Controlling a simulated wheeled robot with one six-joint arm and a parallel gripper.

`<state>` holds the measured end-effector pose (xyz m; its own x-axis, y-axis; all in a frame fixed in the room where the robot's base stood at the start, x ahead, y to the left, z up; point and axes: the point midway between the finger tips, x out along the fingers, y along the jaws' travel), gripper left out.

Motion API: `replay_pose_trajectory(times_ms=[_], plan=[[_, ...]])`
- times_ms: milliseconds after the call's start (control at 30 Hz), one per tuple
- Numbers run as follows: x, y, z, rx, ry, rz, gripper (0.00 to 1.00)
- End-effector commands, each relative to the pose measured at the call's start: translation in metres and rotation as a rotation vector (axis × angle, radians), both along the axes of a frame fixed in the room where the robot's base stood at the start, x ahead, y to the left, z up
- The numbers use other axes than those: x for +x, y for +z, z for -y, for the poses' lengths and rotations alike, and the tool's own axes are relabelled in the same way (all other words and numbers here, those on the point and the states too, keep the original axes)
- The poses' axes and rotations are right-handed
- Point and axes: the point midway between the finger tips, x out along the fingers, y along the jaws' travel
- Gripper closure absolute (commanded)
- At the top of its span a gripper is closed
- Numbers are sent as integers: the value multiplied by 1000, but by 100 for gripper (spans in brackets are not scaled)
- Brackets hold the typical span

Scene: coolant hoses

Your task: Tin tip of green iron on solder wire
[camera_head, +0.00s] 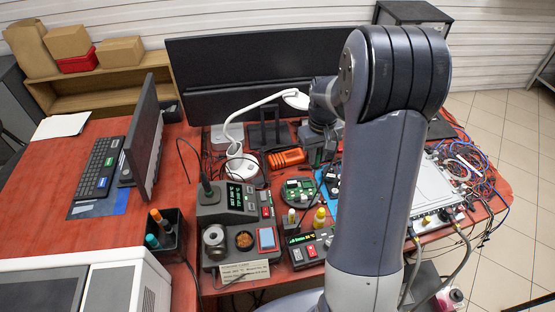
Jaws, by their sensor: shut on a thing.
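A grey spool (214,240), which looks like the solder wire, stands at the front left of a dark soldering tray. No iron tip is clear in this view.
Beside the spool are a brass-wool cup (244,240) and a blue sponge (266,238). A card (244,274) is in front. A round green circuit board (299,191), small bottles (319,217) and an orange tool (286,158) crowd the right. A white lamp (240,150) stands behind.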

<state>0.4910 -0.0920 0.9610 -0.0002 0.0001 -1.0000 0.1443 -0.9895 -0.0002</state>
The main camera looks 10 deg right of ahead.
Motion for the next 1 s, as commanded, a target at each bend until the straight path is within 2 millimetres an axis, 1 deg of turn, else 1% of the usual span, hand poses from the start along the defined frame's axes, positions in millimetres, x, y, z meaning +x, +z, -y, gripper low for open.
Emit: replay_pose_trajectory(times_ms=[33,100,200,300,400,567,1000], plan=[[-2,-4,20,0,-9,-1,100],[-4,-7,41,0,-8,-1,100],[-8,-11,62,0,-4,0,100],[-11,-14,75,1,-1,-1,100],[-12,-16,80,0,1,-1,100],[-12,-23,80,0,2,0,100],[-12,-67,80,0,2,-1,100]])
